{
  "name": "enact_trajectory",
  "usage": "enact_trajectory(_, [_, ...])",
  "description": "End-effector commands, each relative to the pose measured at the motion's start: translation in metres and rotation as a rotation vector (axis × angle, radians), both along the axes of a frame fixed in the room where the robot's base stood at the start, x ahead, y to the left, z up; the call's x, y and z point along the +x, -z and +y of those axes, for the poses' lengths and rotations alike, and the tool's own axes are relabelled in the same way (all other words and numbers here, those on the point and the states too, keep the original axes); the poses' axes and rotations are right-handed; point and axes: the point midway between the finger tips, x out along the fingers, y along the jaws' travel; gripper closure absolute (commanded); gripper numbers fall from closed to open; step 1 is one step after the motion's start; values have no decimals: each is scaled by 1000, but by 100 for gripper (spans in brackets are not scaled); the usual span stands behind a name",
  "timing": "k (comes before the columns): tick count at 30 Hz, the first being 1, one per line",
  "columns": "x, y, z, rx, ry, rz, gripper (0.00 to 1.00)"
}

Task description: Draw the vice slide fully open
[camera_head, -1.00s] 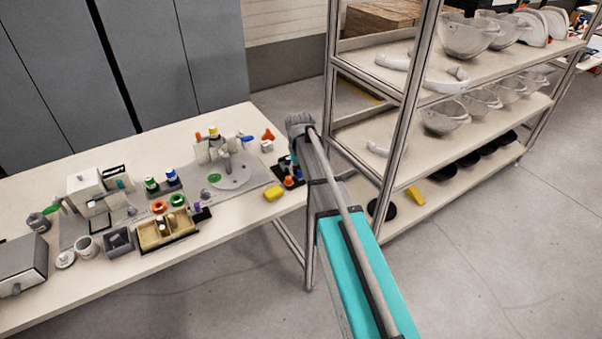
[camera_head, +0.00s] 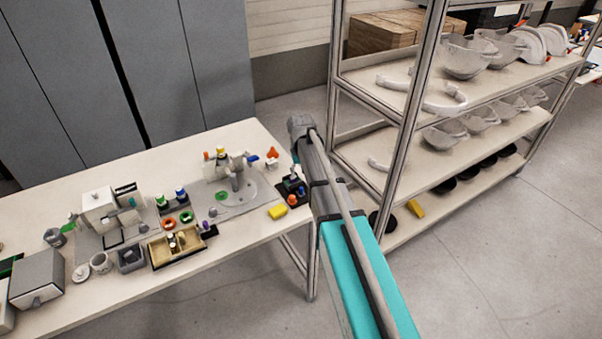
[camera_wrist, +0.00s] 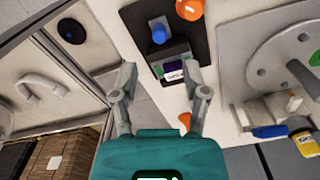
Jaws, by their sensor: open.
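What looks like the vice is a small grey block (camera_wrist: 174,66) with a white label, on a black base plate (camera_wrist: 195,42) in the wrist view. A blue knob (camera_wrist: 159,34) and an orange ball (camera_wrist: 190,8) are on the same plate. In the head view the black plate (camera_head: 281,212) is at the table's right end, partly hidden by my arm. My gripper (camera_wrist: 163,88) is open and empty, its fingers spread just short of the grey block. I cannot tell the height gap or how far the slide is drawn.
A round grey disc fixture (camera_head: 240,197) and a yellow block (camera_head: 278,211) are close by on the table (camera_head: 235,265). A wooden tray (camera_head: 158,256) is further left. A shelf rack (camera_head: 402,150) with helmet shells stands right of my arm.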

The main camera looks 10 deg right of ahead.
Motion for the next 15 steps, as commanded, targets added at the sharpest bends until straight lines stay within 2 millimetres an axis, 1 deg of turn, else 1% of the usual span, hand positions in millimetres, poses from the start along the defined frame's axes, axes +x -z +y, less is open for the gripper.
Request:
enact_trajectory(1, [0, -9, 0, 0, 0, 0, 41])
enact_trajectory(15, [0, -49, 0, 0, 0, 0, 41])
